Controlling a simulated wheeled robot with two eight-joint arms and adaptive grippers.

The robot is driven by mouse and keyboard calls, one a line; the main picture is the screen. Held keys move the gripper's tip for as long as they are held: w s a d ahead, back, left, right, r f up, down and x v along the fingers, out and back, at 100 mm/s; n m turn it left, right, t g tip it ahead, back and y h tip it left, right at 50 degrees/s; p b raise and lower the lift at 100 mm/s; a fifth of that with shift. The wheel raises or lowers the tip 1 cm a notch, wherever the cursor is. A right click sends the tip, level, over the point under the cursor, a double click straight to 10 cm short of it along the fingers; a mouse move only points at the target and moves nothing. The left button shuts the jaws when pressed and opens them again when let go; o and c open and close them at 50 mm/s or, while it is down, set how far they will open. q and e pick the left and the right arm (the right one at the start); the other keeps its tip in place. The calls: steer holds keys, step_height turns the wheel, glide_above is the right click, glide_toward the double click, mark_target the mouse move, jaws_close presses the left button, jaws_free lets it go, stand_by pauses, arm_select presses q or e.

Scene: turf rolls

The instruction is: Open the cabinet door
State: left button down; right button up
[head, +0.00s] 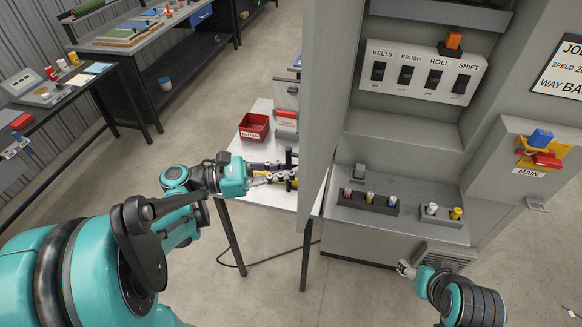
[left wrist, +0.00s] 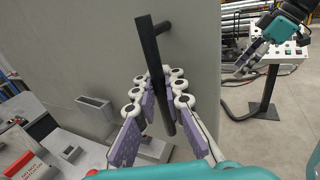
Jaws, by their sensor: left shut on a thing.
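The grey cabinet (head: 480,130) fills the right of the head view. Its flat grey door (head: 318,90) stands swung out on the left side, seen nearly edge-on, and the interior is exposed. A black vertical bar handle (left wrist: 150,55) is on the door's outer face. My left gripper (left wrist: 160,105) is shut on this handle, with the purple-padded fingers on both sides of it; it also shows in the head view (head: 285,172). My right gripper (head: 404,268) hangs low in front of the cabinet, apart from it; its finger opening is too small to judge.
Inside the cabinet are a switch panel (head: 420,77) and a shelf with fuse holders (head: 368,203). A white table (head: 237,148) with a red bin (head: 254,127) stands left of the door. Workbenches line the left. The floor in front is clear.

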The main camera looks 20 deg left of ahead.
arm_select(q)
steer(key=shift+a+g, duration=0.1)
steer(key=shift+g, duration=0.2)
steer(key=c, duration=1.9)
jaws_free()
steer(key=shift+s, duration=0.1)
steer(key=shift+o, duration=0.2)
steer(key=shift+s, duration=0.1)
steer(key=shift+a, duration=0.15)
steer(key=v, duration=1.1)
steer(key=shift+s+a+f, duration=0.2)
steer(key=shift+a, duration=0.15)
